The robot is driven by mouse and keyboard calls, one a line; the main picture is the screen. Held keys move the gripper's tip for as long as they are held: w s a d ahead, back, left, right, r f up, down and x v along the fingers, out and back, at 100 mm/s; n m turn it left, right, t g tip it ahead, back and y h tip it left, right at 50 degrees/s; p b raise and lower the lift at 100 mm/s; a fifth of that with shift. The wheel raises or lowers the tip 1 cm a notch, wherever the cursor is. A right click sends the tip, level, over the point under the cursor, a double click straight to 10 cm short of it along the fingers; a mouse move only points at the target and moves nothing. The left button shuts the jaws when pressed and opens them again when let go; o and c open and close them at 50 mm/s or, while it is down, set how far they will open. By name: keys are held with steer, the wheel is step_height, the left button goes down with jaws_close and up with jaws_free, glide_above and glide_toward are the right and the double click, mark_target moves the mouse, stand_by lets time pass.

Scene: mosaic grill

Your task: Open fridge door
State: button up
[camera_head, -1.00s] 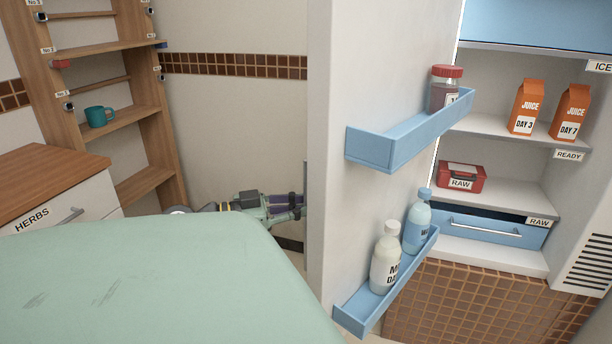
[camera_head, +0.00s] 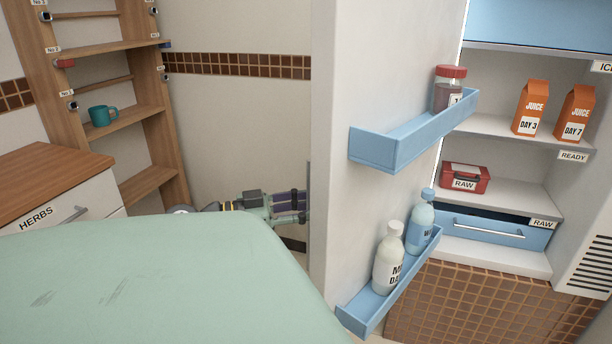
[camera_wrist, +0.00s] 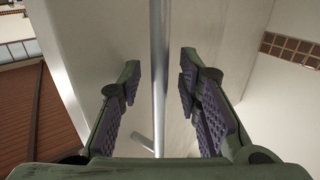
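The fridge door (camera_head: 390,60) stands wide open, swung out toward me. Its inner side bears two blue shelves, the upper one (camera_head: 372,146) with a red-lidded jar and the lower one (camera_head: 352,312) with two bottles. The fridge interior (camera_head: 490,70) is exposed at the right. My gripper (camera_head: 305,205) is at the door's outer side, left of its edge, partly hidden by the door. In the wrist view, the metal door handle (camera_wrist: 159,70) runs between the fingers of my gripper (camera_wrist: 160,85). The fingers are apart, with a gap on both sides of the handle.
My green body fills the lower left. A wooden shelf rack (camera_head: 118,116) with a teal mug (camera_head: 103,116) stands at the back left, beside a wooden-topped cabinet (camera_head: 45,170) labelled HERBS. Juice cartons (camera_head: 530,107) and a red box (camera_head: 465,178) sit inside the fridge.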

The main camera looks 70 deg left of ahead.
steer(key=s+a, duration=0.2)
steer(key=s, duration=0.9)
steer(key=shift+s, duration=0.4)
steer(key=shift+a, duration=0.1)
